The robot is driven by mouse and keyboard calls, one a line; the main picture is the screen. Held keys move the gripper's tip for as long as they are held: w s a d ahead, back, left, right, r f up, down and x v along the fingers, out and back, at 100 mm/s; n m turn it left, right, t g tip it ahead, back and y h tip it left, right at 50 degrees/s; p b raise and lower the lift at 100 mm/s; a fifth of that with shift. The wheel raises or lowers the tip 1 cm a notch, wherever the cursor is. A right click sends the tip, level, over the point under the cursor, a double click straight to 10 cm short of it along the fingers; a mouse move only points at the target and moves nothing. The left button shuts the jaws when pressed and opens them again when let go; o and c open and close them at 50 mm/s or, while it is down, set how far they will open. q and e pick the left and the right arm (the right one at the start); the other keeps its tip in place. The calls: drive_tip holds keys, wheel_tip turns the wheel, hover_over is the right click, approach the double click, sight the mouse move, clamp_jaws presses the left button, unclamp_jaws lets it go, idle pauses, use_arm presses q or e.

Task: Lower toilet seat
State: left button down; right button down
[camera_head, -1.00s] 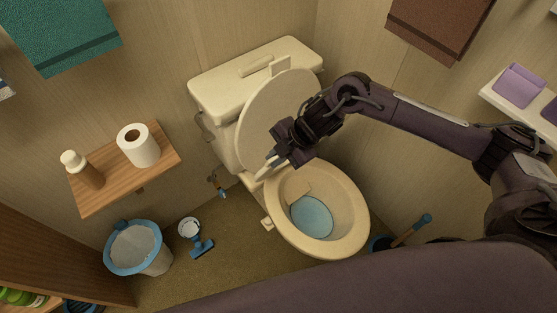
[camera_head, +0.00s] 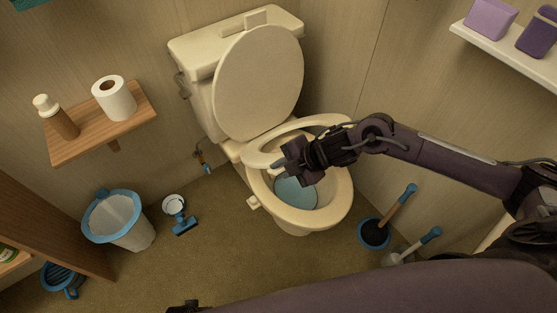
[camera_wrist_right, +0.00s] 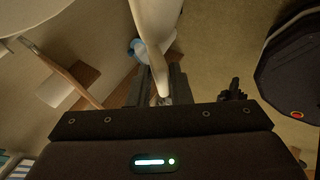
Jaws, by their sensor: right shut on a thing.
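The cream toilet (camera_head: 300,222) stands against the back wall with its round lid (camera_head: 258,85) raised and leaning on the tank. The toilet seat (camera_head: 313,122) is a ring tilted partway between lid and bowl, its front edge raised above the rim. My right gripper (camera_head: 284,166) is shut on the seat's near left edge, over the bowl. In the right wrist view the seat (camera_wrist_right: 152,38) runs as a cream band down between the fingers (camera_wrist_right: 160,96). The arm hides part of the seat and the bowl's rim. My left gripper is not in view.
A wooden shelf (camera_head: 90,140) with a paper roll and a bottle is on the left. A plunger (camera_head: 392,213) is right of the bowl. A white shelf (camera_head: 520,50) is at upper right.

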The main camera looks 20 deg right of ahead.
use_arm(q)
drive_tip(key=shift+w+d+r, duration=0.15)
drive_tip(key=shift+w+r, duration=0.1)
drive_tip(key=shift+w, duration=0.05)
use_arm(e)
drive_tip(key=shift+s+d+f, duration=0.25)
drive_tip(key=shift+s+f, duration=0.35)
drive_tip(key=shift+f, duration=0.2)
